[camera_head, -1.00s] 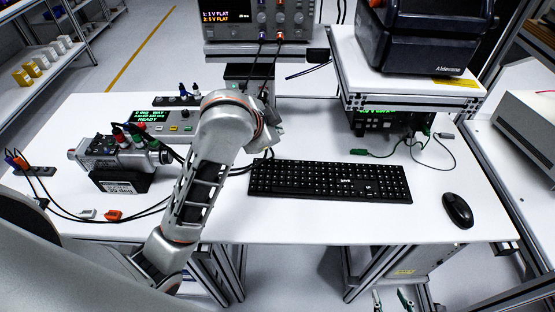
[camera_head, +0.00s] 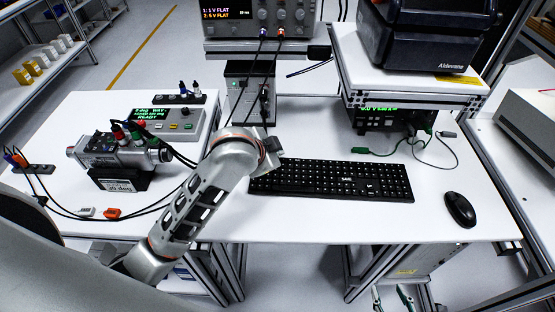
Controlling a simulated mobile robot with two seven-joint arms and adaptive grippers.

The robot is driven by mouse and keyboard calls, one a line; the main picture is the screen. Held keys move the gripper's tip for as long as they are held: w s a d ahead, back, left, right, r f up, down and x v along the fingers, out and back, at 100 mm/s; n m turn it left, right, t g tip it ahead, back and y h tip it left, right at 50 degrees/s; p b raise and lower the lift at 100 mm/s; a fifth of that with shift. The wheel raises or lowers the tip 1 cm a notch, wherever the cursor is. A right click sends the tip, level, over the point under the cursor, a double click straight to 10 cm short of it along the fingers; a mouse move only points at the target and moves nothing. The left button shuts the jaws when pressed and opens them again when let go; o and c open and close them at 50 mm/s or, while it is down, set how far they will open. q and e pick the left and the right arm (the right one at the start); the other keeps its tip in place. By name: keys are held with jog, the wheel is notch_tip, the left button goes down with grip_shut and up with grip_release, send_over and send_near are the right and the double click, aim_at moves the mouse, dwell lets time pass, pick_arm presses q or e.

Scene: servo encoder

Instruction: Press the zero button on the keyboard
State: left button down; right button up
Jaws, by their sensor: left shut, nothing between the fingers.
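The black keyboard (camera_head: 335,181) lies on the white table, right of the middle. Its keys are too small to read, so I cannot pick out the zero button. My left gripper (camera_head: 272,148) is shut and empty, at the keyboard's far left corner. My wrist hides much of the fingers, and I cannot tell whether they touch the keyboard. Two separate tips at the bottom edge look like my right gripper (camera_head: 391,298), open and empty, low in front of the table.
A black mouse (camera_head: 460,209) lies right of the keyboard. A servo unit (camera_head: 118,155) and a display box (camera_head: 155,121) stand at the left with cables. A raised white shelf (camera_head: 410,85) carries a dark case (camera_head: 425,38). The table front is clear.

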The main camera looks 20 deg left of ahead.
pick_arm(q)
jog(key=shift+f, duration=0.1)
dwell(1.3)
jog(key=shift+f+p, duration=0.3)
jog(key=shift+p, duration=0.2)
jog(key=shift+f, duration=0.45)
dwell(0.6)
jog(key=shift+r, duration=0.85)
jog(key=shift+r, duration=2.55)
